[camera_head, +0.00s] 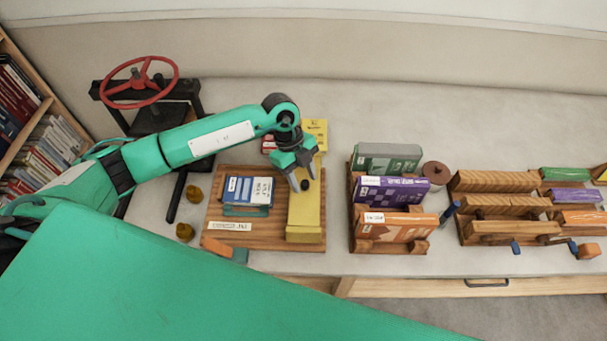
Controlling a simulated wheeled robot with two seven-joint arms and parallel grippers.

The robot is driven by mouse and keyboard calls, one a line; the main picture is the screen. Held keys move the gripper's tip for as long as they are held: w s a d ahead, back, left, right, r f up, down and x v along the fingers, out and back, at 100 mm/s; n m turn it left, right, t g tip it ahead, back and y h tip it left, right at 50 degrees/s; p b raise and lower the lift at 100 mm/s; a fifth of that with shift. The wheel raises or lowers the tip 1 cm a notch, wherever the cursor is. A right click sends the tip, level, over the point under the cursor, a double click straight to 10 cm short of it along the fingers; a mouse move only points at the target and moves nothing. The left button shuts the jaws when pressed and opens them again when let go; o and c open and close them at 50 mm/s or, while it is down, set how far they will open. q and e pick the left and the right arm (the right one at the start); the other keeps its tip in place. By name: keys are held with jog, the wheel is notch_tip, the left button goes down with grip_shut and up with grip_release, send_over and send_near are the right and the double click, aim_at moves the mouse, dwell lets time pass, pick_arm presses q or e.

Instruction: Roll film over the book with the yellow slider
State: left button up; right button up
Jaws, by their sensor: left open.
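The yellow slider (305,212) is a long bar lying front to back along the right side of a wooden board (270,236). A blue book with a white label (248,190) lies on the board, left of the slider. My left gripper (305,178) is open, with its fingers over the slider at about its middle; whether they touch it I cannot tell. A dark knob shows between the fingers. I cannot make out the film. My right gripper is not in view.
A press with a red wheel (140,83) stands at the back left. Two brass knobs (185,232) lie left of the board. A rack with green, purple and orange books (395,228) stands to the right, then wooden clamps (500,206).

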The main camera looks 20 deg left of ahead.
pick_arm(q)
jog(key=shift+s+d+f, duration=0.1)
jog(key=shift+f, duration=0.1)
grip_shut()
jog(key=shift+a, duration=0.25)
jog(key=s+a, duration=0.2)
jog(key=a, duration=0.4)
jog(key=s+a, duration=0.2)
jog(key=a, duration=0.5)
jog(key=s+a+b, duration=0.1)
jog(key=s+a, duration=0.1)
jog(key=a, duration=0.5)
jog(key=shift+a, duration=0.75)
